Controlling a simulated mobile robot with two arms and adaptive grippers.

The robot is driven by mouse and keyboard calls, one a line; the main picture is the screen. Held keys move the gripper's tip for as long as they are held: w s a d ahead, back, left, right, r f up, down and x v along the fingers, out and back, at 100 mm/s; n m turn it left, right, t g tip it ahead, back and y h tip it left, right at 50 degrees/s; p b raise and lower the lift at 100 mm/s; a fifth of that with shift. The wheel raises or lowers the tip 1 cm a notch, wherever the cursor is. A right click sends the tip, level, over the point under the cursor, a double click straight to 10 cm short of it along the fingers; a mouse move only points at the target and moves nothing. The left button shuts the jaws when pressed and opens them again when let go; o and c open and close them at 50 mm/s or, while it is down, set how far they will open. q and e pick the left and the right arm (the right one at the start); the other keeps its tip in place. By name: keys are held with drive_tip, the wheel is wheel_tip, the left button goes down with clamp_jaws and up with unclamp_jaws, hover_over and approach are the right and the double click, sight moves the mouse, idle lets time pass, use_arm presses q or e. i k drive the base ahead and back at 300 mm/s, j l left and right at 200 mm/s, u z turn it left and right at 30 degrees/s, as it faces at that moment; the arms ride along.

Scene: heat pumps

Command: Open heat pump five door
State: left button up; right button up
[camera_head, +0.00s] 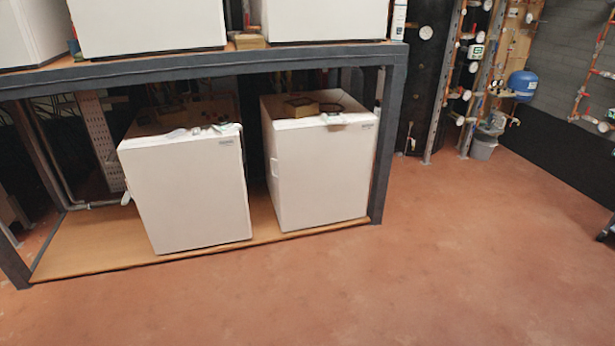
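Two white box-shaped heat pumps stand on the low wooden shelf of a dark metal rack: one at the left (192,195) and one at the right (322,175). Both front faces look closed. Parts of more white units show on the upper shelf, one at the upper left (150,22), one at the top middle (325,18) and one at the far left edge (28,32). I cannot read any number, so I cannot tell which is heat pump five. Neither of my grippers is in view.
The rack's right post (390,140) and upper beam (200,66) frame the lower units. The reddish floor (430,260) is clear in front and to the right. Pipes, a blue tank (522,84) and a grey bucket (484,147) stand at the back right.

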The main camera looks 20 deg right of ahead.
sight(324, 177)
drive_tip(key=i+j, duration=0.35)
drive_tip(key=i, duration=0.15)
drive_tip(key=i+j, duration=0.35)
drive_tip(key=i, duration=0.15)
drive_tip(key=l+z, duration=0.05)
